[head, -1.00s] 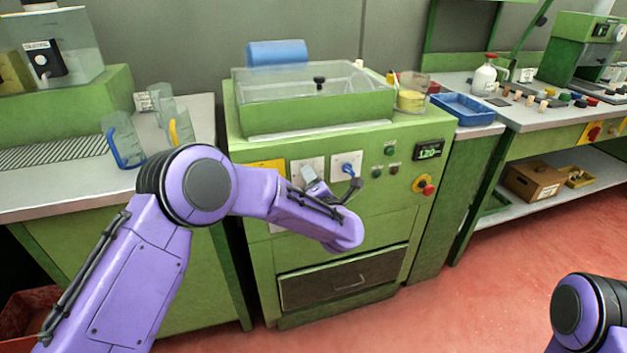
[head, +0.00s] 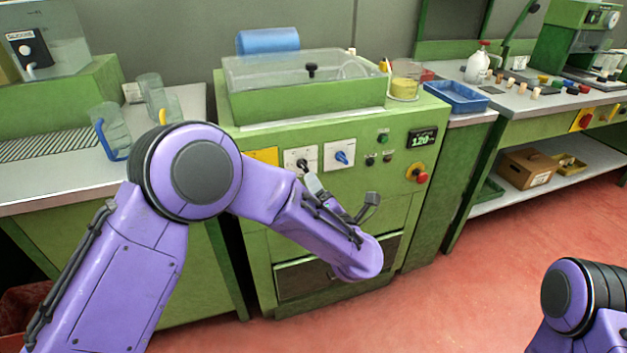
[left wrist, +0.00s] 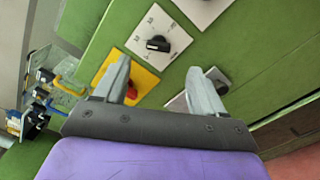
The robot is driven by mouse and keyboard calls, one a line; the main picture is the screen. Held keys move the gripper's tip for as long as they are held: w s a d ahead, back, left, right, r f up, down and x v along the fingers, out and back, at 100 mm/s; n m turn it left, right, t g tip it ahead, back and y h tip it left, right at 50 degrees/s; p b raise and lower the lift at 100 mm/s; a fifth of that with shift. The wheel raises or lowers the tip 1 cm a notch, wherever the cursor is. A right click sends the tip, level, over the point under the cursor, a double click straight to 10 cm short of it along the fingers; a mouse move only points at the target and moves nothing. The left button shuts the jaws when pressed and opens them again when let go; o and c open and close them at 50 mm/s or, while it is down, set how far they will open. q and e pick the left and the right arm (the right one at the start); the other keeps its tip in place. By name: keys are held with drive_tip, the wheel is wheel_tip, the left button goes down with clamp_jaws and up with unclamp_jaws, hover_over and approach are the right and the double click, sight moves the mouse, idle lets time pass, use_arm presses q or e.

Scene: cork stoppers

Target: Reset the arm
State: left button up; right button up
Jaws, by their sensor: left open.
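My left gripper (left wrist: 163,82) is open in the left wrist view. Its two grey fingers are apart with nothing between them. They are in front of the green machine's front panel, by a black knob (left wrist: 158,44) on a white plate and a yellow plate (left wrist: 140,80). In the head view my purple left arm (head: 290,215) reaches across the machine front (head: 400,210), its hand end angled down before the drawer. The black knob (head: 303,164) and a blue knob (head: 343,157) show just above it. Of my right arm (head: 575,300) only a part shows at the lower right; its gripper is out of frame.
Clear jugs (head: 112,130) stand on the left bench. The machine has a clear-lidded tank (head: 300,80) on top and a red stop button (head: 421,177) at right. A blue tray (head: 456,97) and several stoppers lie on the right bench. Red floor (head: 450,310) is open at right.

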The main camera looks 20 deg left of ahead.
use_arm(q)
drive_tip(key=shift+s+d, duration=0.2)
drive_tip(key=shift+s, duration=0.15)
